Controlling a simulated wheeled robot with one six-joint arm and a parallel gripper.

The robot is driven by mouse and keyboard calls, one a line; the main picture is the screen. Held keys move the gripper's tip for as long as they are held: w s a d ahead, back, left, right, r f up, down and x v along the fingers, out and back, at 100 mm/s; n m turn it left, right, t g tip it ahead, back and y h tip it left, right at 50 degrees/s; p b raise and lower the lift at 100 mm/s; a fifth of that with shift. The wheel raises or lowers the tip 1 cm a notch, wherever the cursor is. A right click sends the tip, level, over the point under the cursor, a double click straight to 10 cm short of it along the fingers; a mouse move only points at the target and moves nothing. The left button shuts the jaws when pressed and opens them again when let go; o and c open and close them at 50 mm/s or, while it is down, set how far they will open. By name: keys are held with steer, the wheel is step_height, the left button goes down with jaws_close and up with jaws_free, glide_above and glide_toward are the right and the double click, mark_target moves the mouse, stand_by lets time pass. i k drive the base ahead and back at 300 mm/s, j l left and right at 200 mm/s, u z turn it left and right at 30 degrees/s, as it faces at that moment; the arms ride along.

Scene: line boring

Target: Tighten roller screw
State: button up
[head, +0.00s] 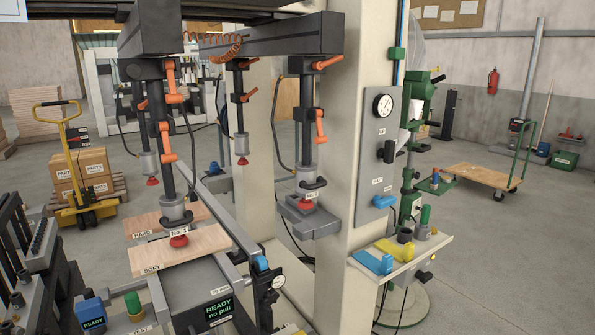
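I cannot make out which part is the roller screw. The boring machine has several hanging heads with orange clamp levers. The head marked No. 1 (174,212) has its red foot on or just above a light wooden board marked SOFT (190,252). The head marked No. 2 (308,183) hangs to the right over a grey bracket (312,222). A blue knob (261,263) and a small dial (278,282) sit on an upright beside the lower rail. My gripper is not in view.
A dark box reads READY no pull (218,308). A cream column (345,150) carries a gauge (383,105) and a blue handle (383,201). A shelf (432,245) holds blue, yellow and green items. A yellow pallet truck (80,180) stands left; open floor lies right.

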mark_target(248, 280)
steer(key=l, duration=0.15)
steer(key=i+j+u, duration=0.25)
steer(key=i+j, duration=0.15)
steer(key=i+j+u, duration=0.25)
steer(key=i+j, duration=0.15)
